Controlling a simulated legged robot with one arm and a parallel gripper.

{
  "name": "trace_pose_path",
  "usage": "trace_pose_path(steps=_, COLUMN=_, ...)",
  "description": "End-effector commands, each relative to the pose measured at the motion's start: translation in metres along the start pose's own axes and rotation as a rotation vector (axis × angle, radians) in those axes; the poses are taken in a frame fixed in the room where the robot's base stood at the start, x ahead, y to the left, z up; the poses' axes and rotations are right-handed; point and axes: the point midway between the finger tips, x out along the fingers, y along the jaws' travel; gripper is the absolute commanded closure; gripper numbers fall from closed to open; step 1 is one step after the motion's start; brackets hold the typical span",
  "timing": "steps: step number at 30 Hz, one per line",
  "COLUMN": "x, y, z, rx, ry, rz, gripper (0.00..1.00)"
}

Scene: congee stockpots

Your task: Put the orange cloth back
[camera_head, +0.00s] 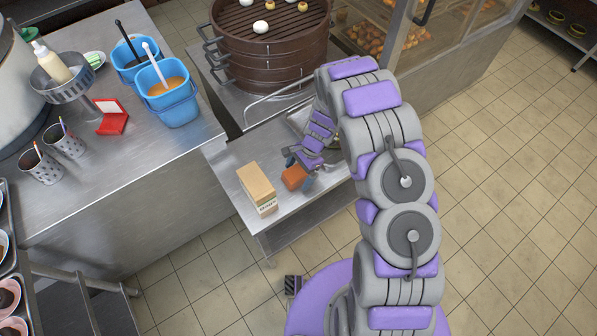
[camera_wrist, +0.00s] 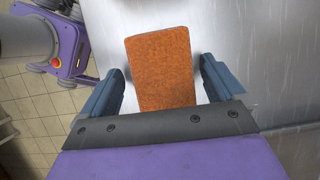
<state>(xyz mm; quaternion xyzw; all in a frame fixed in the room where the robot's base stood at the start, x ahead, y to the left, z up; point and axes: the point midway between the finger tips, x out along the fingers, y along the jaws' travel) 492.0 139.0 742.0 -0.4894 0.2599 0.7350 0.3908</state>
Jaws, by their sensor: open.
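The orange cloth (camera_head: 295,177) is a small folded block on the low steel table (camera_head: 222,170), just right of a tan carton. In the wrist view the orange cloth (camera_wrist: 160,68) lies between and ahead of the two blue fingers of my gripper (camera_wrist: 160,88). The fingers are apart, with bare steel showing on both sides of the cloth. In the head view my gripper (camera_head: 302,163) is low at the cloth, and my arm hides part of the table behind it.
The tan carton (camera_head: 257,188) stands close left of the cloth. A brown steamer stack (camera_head: 270,50) stands behind. Blue buckets (camera_head: 170,95), a red box (camera_head: 112,120) and spotted cups (camera_head: 42,165) are on the left counter (camera_head: 90,205). Tiled floor is clear at right.

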Motion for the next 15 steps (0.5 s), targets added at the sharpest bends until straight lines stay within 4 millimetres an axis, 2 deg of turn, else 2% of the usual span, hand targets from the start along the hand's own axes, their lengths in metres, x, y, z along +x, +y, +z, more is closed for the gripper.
trace_pose_path(steps=5, x=-0.001, y=-0.001, z=0.001, rx=0.000, ry=0.002, rz=0.001, gripper=0.04)
trace_pose_path(steps=8, x=-0.008, y=-0.002, z=0.002, rx=0.000, ry=0.002, rz=0.000, gripper=0.04)
trace_pose_path(steps=15, x=-0.053, y=-0.002, z=0.002, rx=0.000, ry=0.003, rz=-0.002, gripper=0.04)
